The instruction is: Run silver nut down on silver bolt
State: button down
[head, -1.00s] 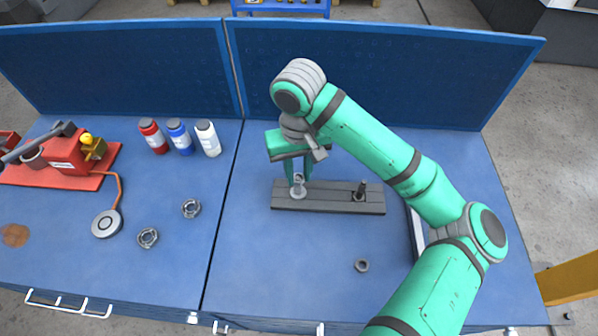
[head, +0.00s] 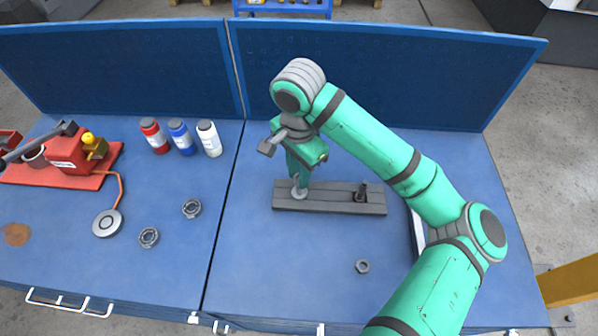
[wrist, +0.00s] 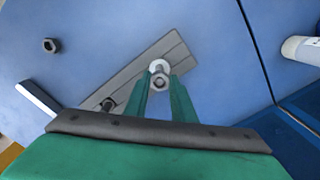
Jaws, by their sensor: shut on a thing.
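The silver bolt (wrist: 158,65) stands upright at one end of a grey base plate (head: 328,205). The silver nut (wrist: 160,82) is around the bolt, between my fingertips. My gripper (head: 299,186) points down over the left end of the plate and is shut on the nut; it also shows in the wrist view (wrist: 161,85). In the head view the fingers hide most of the nut and bolt. A pale washer-like ring (head: 299,195) shows at the bolt's foot. How high the nut sits on the thread I cannot tell.
A dark bolt (head: 361,191) stands on the plate's right end. A loose dark nut (head: 362,266) lies on the blue table in front. Several bottles (head: 180,137), two round metal parts (head: 149,237) and a red device (head: 72,158) are at left.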

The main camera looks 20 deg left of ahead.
jog(key=m, duration=0.7)
jog(key=shift+w+a, duration=0.1)
jog(key=c, duration=1.7)
grip_release()
jog(key=shift+c, duration=0.2)
jog(key=n, duration=0.6)
jog(key=shift+n, duration=0.3)
jog(key=n, duration=1.1)
jog(key=shift+d+n, duration=0.25)
jog(key=shift+n, duration=0.15)
jog(key=n, duration=0.5)
jog(key=shift+n, duration=0.3)
